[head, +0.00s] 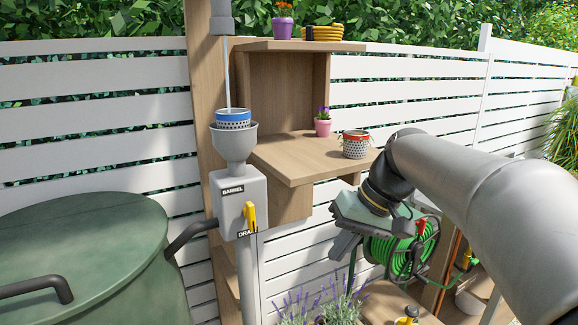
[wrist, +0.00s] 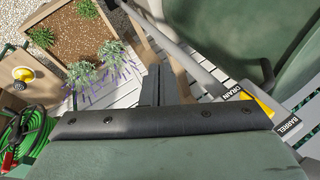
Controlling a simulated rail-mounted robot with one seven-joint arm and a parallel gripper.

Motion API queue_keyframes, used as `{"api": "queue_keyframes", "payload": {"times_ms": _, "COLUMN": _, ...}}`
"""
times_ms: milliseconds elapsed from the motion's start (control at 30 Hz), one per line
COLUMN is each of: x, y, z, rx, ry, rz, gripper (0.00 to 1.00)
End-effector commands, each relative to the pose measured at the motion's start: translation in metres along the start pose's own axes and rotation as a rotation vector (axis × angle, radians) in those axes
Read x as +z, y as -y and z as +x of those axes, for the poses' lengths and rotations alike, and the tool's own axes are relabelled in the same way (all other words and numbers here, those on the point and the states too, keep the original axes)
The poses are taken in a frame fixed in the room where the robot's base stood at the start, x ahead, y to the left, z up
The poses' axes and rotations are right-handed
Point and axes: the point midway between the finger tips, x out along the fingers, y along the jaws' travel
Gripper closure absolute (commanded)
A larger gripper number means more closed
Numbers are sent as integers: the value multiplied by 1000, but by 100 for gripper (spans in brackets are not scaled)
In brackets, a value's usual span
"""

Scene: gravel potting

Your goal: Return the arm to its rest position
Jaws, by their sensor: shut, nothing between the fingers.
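My gripper (head: 342,247) hangs below the wooden shelf, in front of the white fence, right of the grey valve box. Its two dark fingers are together and hold nothing. In the wrist view the closed fingers (wrist: 155,86) point down over the planting area. My grey arm reaches in from the right side of the head view.
A valve box (head: 227,200) with a yellow lever (head: 250,215) stands left, beside a green barrel (head: 90,260). A blue-rimmed pot (head: 233,119) sits in the funnel under a thin stream. A red-rimmed pot (head: 355,145) stands on the shelf (head: 290,160). A green hose (head: 400,250) hangs behind my gripper.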

Motion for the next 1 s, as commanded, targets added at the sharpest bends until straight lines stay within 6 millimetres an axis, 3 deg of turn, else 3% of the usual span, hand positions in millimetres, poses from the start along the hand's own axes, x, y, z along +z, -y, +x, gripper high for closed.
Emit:
{"api": "queue_keyframes", "payload": {"times_ms": 33, "x": 31, "y": -10, "z": 21, "rx": 52, "ry": 22, "rz": 47, "gripper": 100}}
{"api": "queue_keyframes", "payload": {"times_ms": 200, "x": 125, "y": -47, "z": 84, "rx": 253, "ry": 68, "rz": 144, "gripper": 100}}
{"api": "queue_keyframes", "payload": {"times_ms": 300, "x": 170, "y": -64, "z": 111, "rx": 346, "ry": 80, "rz": 161, "gripper": 100}}
{"api": "queue_keyframes", "payload": {"times_ms": 400, "x": 200, "y": -76, "z": 128, "rx": 407, "ry": 85, "rz": 164, "gripper": 100}}
{"api": "queue_keyframes", "payload": {"times_ms": 533, "x": 217, "y": -82, "z": 138, "rx": 443, "ry": 86, "rz": 162, "gripper": 100}}
{"api": "queue_keyframes", "payload": {"times_ms": 1000, "x": 218, "y": -83, "z": 138, "rx": 444, "ry": 86, "rz": 162, "gripper": 100}}
